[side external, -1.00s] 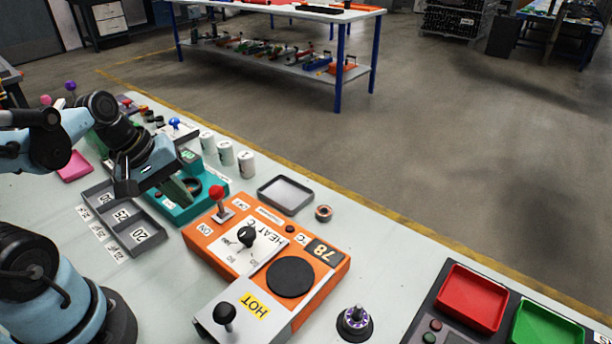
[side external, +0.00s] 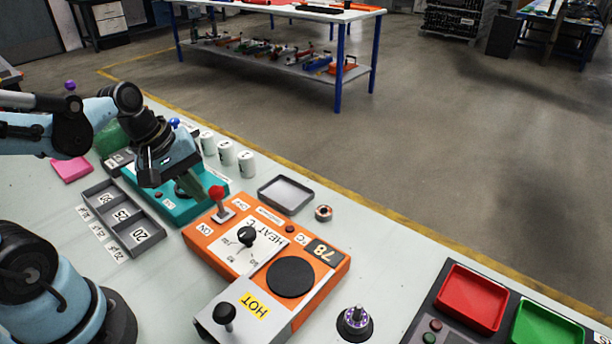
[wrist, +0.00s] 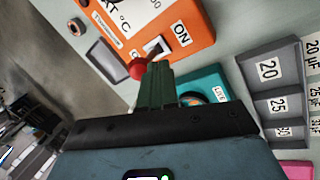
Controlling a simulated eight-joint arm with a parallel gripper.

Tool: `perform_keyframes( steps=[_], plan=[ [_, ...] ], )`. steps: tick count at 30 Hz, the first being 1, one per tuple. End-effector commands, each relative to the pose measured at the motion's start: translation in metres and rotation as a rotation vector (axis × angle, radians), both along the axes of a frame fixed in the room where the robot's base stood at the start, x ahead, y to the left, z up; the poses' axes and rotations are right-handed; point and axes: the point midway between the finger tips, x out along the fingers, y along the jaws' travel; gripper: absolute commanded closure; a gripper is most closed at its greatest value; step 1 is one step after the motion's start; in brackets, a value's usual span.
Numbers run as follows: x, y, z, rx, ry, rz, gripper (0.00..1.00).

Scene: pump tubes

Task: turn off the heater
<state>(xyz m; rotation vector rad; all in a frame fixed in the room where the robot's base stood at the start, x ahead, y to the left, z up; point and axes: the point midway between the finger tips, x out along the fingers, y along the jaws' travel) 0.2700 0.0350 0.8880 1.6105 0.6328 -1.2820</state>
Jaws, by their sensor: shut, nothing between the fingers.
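The heater is an orange box (side external: 205,245) in the middle of the side view. It has a black dial knob (side external: 247,236), a black round plate (side external: 290,277) and a display reading 78 (side external: 324,252). A lever with a red ball (side external: 217,193) stands at its far left end, with an ON label (side external: 205,229) beside its slot. My gripper (side external: 212,188) is shut and empty, its green fingertips right at the red ball.
A teal device (side external: 175,208) lies under my gripper. A grey compartment tray (side external: 150,236) is left of the heater. An empty grey tray (side external: 285,194) and white cups (side external: 226,153) stand behind. A HOT-labelled plate with a black-knobbed lever (side external: 225,314) is at the heater's near end.

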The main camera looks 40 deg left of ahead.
Motion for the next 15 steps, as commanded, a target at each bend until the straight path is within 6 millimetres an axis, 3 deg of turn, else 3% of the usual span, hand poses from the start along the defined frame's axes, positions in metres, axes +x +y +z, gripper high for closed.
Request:
perform_keyframes(
  steps=[15],
  plan=[
    [0.0081, -0.0001, 0.0029, 0.0, 0.087, -0.003, 1.0]
  ],
)
